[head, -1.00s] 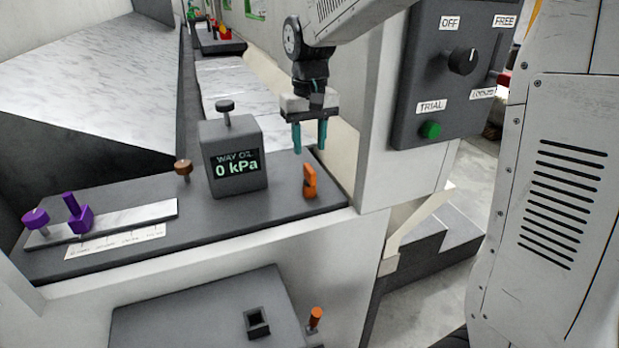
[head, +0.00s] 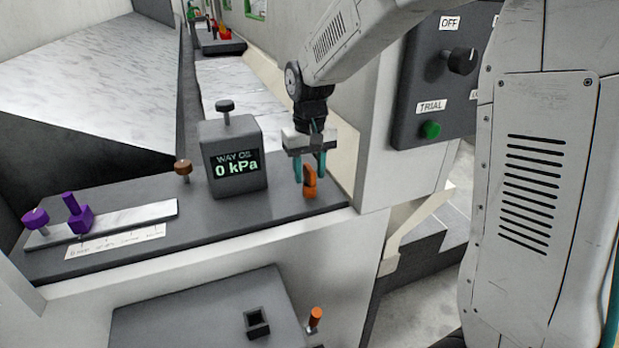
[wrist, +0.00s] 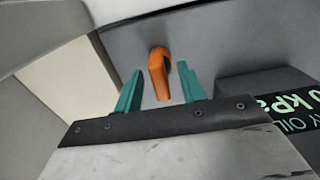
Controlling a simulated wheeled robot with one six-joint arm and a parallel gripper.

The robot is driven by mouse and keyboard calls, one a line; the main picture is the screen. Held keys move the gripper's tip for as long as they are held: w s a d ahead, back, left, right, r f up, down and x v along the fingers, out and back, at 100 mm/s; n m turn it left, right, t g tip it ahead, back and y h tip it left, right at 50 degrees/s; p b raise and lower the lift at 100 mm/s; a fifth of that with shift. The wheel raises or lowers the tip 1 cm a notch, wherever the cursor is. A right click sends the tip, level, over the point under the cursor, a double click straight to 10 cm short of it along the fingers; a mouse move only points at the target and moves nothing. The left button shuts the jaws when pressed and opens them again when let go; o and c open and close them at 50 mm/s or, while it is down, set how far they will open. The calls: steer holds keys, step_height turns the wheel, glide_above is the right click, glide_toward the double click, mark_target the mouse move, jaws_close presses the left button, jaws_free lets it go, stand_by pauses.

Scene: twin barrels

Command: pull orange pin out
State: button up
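An orange upright handle-like piece (head: 310,184) stands at the right end of the dark grey bench top. A second orange piece, a small peg (head: 315,318), stands by the lower grey panel. I cannot tell by looks alone which is the task's pin. My gripper (head: 310,179) points down over the upper orange piece, with its teal fingers on either side of it. In the wrist view the orange piece (wrist: 159,74) shows between the spread fingers (wrist: 158,72), with gaps visible on both sides. The gripper is open.
A grey gauge box (head: 233,158) reading 0 kPa stands just left of my gripper. A brown knob (head: 183,170) and purple knobs (head: 80,216) are further left. A dark control panel (head: 440,85) and wall are on the right. The lower panel has a square socket (head: 257,323).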

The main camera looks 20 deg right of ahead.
mark_target(309, 167)
jaws_close()
steer(key=shift+r, duration=0.8)
steer(key=shift+r, duration=3.6)
